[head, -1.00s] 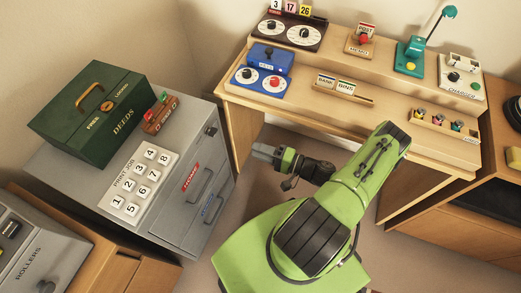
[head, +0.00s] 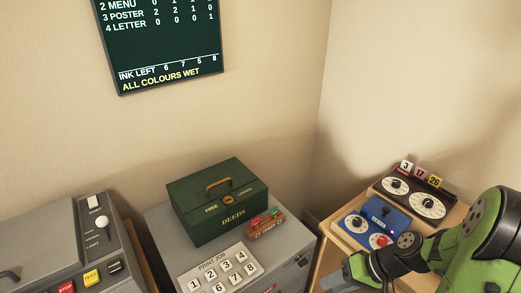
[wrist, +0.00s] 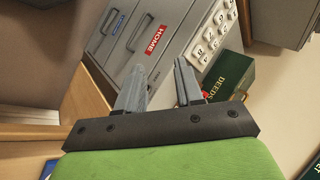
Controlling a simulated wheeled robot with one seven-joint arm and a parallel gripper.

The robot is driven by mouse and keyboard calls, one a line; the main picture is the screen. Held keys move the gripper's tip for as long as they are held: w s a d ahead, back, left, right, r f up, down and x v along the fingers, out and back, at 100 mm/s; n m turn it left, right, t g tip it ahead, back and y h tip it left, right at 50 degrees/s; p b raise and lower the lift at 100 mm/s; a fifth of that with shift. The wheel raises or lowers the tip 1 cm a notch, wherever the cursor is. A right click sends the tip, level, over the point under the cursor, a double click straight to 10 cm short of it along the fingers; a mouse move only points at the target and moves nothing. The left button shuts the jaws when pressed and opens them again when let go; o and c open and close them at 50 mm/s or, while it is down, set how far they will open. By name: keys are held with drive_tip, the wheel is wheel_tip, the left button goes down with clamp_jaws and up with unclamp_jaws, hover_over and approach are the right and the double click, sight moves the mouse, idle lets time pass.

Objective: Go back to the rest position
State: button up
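My gripper (head: 340,281) shows at the lower right of the head view, in front of the wooden desk. In the wrist view my gripper (wrist: 160,85) has its two grey fingers apart, with nothing held between them. The green arm behind it is bent at the right edge of the head view. Beyond the fingers in the wrist view is the grey cabinet (wrist: 165,18) with its drawers shut. The gripper appears apart from all surfaces.
The grey cabinet carries a green DEEDS box (head: 217,201), a PRINT JOB keypad (head: 222,271) and a small brown switch block (head: 265,224). The desk (head: 328,262) holds a blue dial box (head: 383,216) and a dark dial panel (head: 412,197). A wall board (head: 160,45) hangs above.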

drive_tip(key=s+a+r+t+h+p, duration=0.1)
drive_tip(key=s+r, duration=0.3)
drive_tip(key=r, duration=0.4)
drive_tip(key=s+a+r+t+h+p, duration=0.1)
drive_tip(key=s+r+h+p, duration=0.1)
drive_tip(key=s+r+h, duration=0.2)
drive_tip(key=s+a+r+t+h+p, duration=0.1)
drive_tip(key=s+r, duration=0.4)
drive_tip(key=r, duration=0.6)
drive_tip(key=shift+r+t+h+p, duration=0.4)
drive_tip(key=shift+t+h, duration=0.2)
drive_tip(key=shift+h, duration=0.1)
drive_tip(key=shift+o, duration=0.2)
drive_tip(key=shift+a, duration=0.1)
